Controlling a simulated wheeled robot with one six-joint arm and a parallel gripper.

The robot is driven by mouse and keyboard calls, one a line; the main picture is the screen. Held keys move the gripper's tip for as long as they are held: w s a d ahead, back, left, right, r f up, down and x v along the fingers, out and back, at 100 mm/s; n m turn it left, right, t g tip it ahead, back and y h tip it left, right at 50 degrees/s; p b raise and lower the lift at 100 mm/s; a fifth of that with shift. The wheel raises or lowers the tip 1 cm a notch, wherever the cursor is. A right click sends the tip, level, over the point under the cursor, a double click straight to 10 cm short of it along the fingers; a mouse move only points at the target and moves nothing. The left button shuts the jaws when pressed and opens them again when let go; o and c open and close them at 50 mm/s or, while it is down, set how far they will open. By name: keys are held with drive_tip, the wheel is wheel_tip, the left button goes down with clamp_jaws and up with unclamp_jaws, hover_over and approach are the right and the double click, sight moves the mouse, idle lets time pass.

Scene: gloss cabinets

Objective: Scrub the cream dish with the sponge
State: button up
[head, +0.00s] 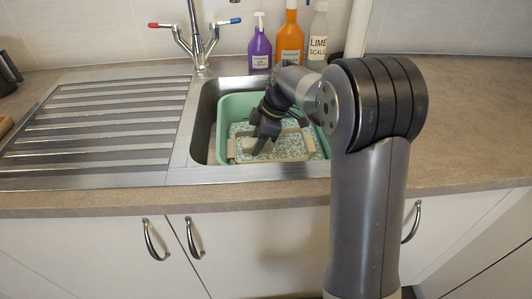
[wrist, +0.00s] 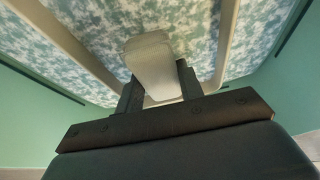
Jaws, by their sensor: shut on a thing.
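The cream dish (head: 291,146) lies low in the green washing-up bowl, with blue-white mottled suds or water around and inside it. Its pale rim (wrist: 229,42) also shows in the wrist view. My gripper (head: 260,147) reaches down into the bowl over the dish. In the wrist view its two dark fingers are shut on a pale block, the sponge (wrist: 150,62), which extends over the dish's inside. I cannot tell whether the sponge touches the dish. In the head view my gripper hides the sponge and part of the dish.
The green bowl (head: 223,128) sits in the steel sink, its walls close around my gripper. A tap (head: 197,45) stands behind. Purple (head: 259,48), orange (head: 289,42) and clear (head: 318,35) bottles stand at the back. The ribbed drainer (head: 95,120) on the left is empty.

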drive_tip(key=shift+a, duration=1)
drive_tip(key=shift+d, duration=4.4)
drive_tip(key=shift+a, duration=4.4)
drive_tip(key=shift+w+d+r, duration=0.1)
drive_tip(key=shift+d, duration=4.3)
drive_tip(key=shift+a, duration=4.4)
drive_tip(key=shift+d, duration=4.45)
drive_tip(key=shift+a+f, duration=0.15)
drive_tip(key=shift+f, duration=0.05)
